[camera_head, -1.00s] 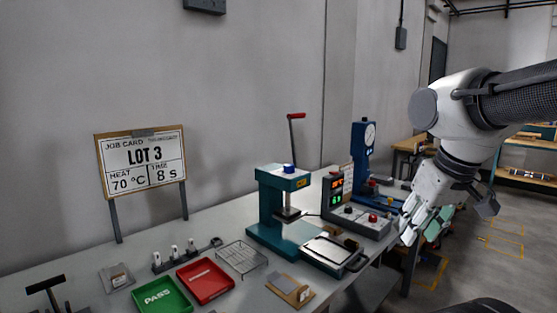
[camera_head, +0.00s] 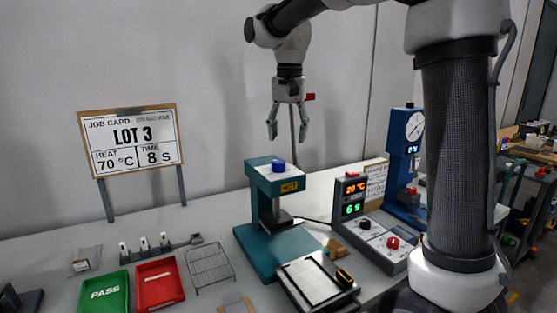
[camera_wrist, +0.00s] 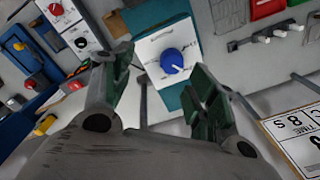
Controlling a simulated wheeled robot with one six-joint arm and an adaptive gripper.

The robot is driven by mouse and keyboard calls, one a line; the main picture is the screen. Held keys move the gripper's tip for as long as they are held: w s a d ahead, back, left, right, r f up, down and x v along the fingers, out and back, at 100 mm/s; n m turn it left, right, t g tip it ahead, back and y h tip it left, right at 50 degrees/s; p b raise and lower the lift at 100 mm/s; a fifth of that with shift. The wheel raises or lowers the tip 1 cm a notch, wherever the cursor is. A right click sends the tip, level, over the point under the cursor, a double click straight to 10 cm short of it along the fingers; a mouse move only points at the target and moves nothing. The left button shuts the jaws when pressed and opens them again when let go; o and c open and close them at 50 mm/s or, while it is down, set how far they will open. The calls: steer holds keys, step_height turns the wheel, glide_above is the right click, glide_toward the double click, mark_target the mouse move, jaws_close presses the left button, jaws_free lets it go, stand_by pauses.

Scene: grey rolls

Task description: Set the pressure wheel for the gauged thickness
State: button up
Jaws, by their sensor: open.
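The pressure wheel is a blue knob (camera_head: 278,165) on top of the teal press (camera_head: 272,252), which carries a "HOT" label. In the wrist view the blue knob (camera_wrist: 172,61) sits on a white dial plate (camera_wrist: 162,48), between and beyond my fingertips; its markings are too small to read. My gripper (camera_head: 287,130) is open and empty, pointing down above the press, apart from the knob. The fingers also show in the wrist view (camera_wrist: 160,85). The gauge (camera_head: 407,125) is a blue stand with a round dial and small display at the right; its reading is unclear.
A control box (camera_head: 376,225) shows 20 °C and 6 s. The job card (camera_head: 130,140) reads LOT 3, 70 °C, 8 s. A green PASS tray (camera_head: 104,292), a red tray (camera_head: 160,285) and a wire rack (camera_head: 209,266) lie left of the press.

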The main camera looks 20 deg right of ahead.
mark_target(279, 161)
steer(key=shift+w+a+f, duration=0.25)
steer(key=shift+w+a, duration=0.2)
steer(key=shift+w, duration=0.15)
steer(key=shift+w+a+f, duration=0.2)
steer(key=shift+w+a, duration=0.25)
steer(key=shift+w, duration=0.1)
step_height(279, 161, down, 8)
steer(key=shift+r, duration=0.2)
steer(key=c, duration=1)
steer(key=n, duration=0.6)
steer(key=shift+n, duration=0.3)
steer(key=n, duration=0.6)
steer(key=shift+n, duration=0.6)
